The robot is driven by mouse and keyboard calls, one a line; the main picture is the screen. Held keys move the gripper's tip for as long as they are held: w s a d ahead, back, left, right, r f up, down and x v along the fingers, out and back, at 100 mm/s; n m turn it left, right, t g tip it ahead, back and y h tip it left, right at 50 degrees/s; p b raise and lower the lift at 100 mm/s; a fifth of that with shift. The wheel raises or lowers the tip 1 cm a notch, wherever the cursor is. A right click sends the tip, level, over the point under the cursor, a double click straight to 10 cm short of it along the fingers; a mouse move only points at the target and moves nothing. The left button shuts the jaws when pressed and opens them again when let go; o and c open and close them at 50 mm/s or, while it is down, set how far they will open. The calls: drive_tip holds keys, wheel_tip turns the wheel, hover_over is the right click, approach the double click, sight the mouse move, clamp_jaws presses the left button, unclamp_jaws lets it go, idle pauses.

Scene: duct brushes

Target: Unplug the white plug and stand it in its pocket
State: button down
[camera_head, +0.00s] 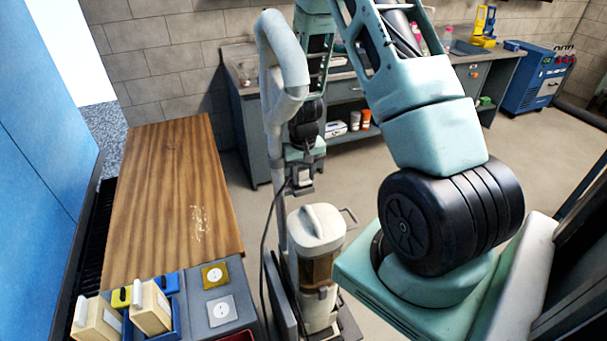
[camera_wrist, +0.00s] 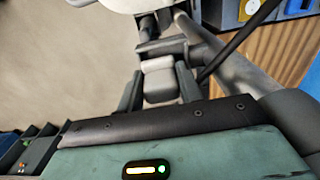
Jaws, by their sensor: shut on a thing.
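My gripper (camera_head: 301,188) is above the floor, between the wooden top and the arm's base, with its fingers pointing down. It is shut on the white plug (camera_wrist: 158,82), which shows pale grey-white between the two fingers in the wrist view. In the head view the plug (camera_head: 304,177) is small and partly hidden by the fingers. A dark cord (camera_head: 267,225) hangs near it. The plug is clear of the socket panel (camera_head: 196,309), which has a yellow-framed socket (camera_head: 215,275) and a grey-framed socket (camera_head: 221,311). I cannot tell which pocket is the plug's.
A wooden top (camera_head: 165,200) is at left, mostly clear. Cream blocks (camera_head: 150,308) and a blue holder (camera_head: 166,284) are at bottom left. A workbench (camera_head: 350,95) stands behind.

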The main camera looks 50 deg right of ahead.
drive_tip(key=shift+s+a+f, duration=0.15)
drive_tip(key=shift+a+f, duration=0.2)
drive_tip(key=shift+a, duration=0.05)
drive_tip(key=shift+r+p, duration=0.7)
drive_tip(key=shift+r, duration=0.05)
drive_tip(key=shift+w+d+r, duration=0.1)
drive_tip(key=shift+w, duration=0.1)
drive_tip(key=shift+d+r, duration=0.1)
drive_tip(key=shift+f+b, duration=0.45)
drive_tip(key=shift+f, duration=0.25)
